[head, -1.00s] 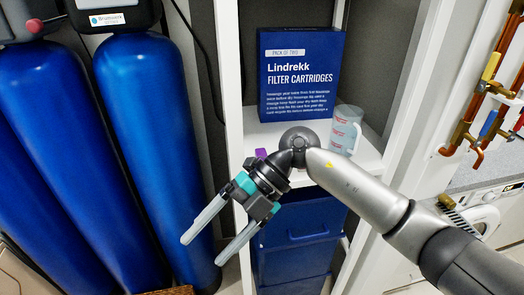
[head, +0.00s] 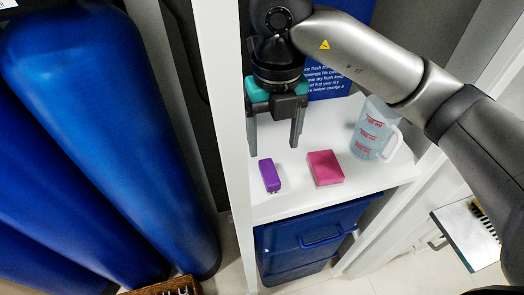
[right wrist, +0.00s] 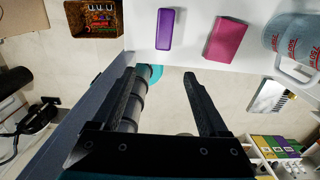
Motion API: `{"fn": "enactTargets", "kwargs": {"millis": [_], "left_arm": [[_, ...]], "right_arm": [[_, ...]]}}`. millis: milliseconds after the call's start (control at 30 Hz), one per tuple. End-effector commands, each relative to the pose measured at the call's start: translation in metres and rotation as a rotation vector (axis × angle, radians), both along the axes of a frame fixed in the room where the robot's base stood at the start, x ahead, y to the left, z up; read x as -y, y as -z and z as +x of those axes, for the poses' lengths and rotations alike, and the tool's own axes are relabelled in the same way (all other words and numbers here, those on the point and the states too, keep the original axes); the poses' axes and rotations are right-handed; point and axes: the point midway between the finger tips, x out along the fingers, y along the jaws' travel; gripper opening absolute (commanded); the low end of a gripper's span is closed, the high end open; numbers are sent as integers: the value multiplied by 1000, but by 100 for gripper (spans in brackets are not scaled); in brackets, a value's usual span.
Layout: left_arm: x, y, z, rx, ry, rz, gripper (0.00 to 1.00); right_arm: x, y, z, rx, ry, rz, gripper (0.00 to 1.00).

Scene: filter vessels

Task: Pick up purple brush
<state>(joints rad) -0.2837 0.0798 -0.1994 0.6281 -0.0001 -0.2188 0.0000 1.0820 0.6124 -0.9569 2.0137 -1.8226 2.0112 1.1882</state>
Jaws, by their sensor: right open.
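The purple brush (head: 269,175) lies on the white shelf near its left front corner in the head view. It also shows in the right wrist view (right wrist: 165,29), beyond the fingertips. My right gripper (head: 274,144) is open and empty. It points down over the shelf, behind and above the brush, apart from it. In the right wrist view its two fingers (right wrist: 158,75) stand wide apart with nothing between them. My left gripper is in neither view.
A pink block (head: 325,167) lies right of the brush, and a clear measuring jug (head: 372,130) stands farther right. A white shelf post (head: 232,130) rises close on the left. A blue filter-cartridge box (head: 335,82) stands behind, partly hidden by my arm. Blue drawers (head: 305,240) sit below.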

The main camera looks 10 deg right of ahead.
Motion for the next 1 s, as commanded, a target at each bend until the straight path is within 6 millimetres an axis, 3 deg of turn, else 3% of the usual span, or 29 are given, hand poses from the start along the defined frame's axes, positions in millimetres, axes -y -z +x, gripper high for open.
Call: {"fn": "enactTargets", "kwargs": {"millis": [167,600,867,1000], "left_arm": [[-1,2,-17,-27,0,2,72],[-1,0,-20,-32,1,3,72],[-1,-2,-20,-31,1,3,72],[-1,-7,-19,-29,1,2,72]], "right_arm": [[0,6,-1,-3,-1,2,78],[1,86,-1,-5,1,1,78],[2,106,0,-4,0,1,78],[6,126,1,-6,2,0,78]]}}
